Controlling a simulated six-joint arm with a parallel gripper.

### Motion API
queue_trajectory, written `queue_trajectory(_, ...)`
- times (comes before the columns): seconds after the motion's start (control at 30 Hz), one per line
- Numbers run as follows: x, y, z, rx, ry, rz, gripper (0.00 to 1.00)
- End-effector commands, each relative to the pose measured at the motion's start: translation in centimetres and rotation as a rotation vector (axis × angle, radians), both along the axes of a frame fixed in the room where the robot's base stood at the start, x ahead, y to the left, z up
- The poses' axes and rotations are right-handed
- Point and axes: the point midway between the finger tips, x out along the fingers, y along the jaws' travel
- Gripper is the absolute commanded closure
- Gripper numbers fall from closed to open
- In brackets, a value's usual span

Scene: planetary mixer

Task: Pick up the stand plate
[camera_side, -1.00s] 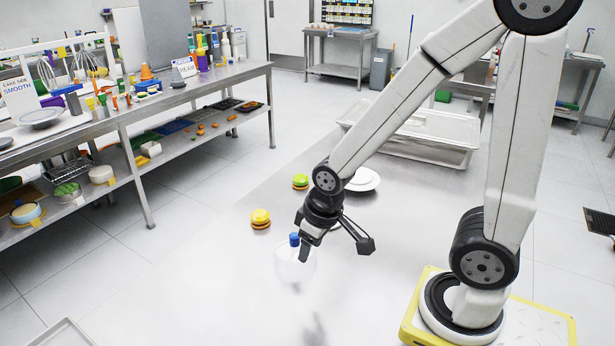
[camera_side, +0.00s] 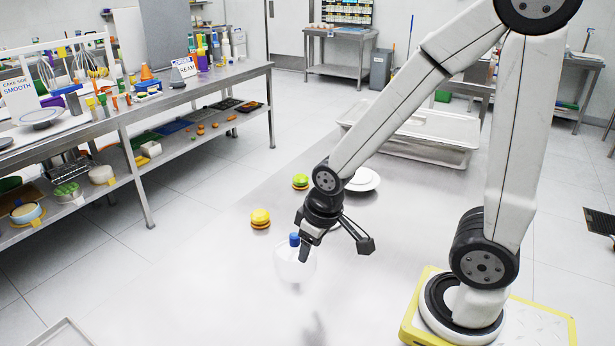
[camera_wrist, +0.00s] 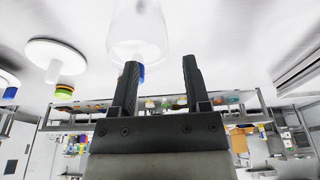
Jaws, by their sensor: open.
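A white round disc with a short white post, which I take for the stand plate, lies on the grey table. In the side view the disc (camera_side: 367,184) is behind my wrist and partly hidden by it. In the wrist view it (camera_wrist: 40,50) is at the upper left, outside my fingers. My gripper (camera_side: 335,250) is open and empty, fingers wide apart and pointing down. It also shows in the wrist view (camera_wrist: 160,62). A clear dome (camera_side: 288,270) with a blue knob (camera_side: 294,239) is by one finger; I cannot tell if they touch.
A yellow layered item (camera_side: 260,217) and a green-yellow one (camera_side: 300,181) stand left of the disc. A large lidded white tray (camera_side: 420,145) is at the back. The table front is clear. A laden steel bench (camera_side: 195,90) stands to the left.

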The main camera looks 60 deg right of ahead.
Motion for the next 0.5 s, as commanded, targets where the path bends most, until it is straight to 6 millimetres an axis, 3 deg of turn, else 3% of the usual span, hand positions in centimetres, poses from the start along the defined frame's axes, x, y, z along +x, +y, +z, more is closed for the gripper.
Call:
queue_trajectory(0.27,0.9,-1.5,-0.5,-0.067,0.049,0.097,0.4)
queue_trajectory(0.5,3.0,-5.6,-1.5,-0.228,0.174,0.321,0.4)
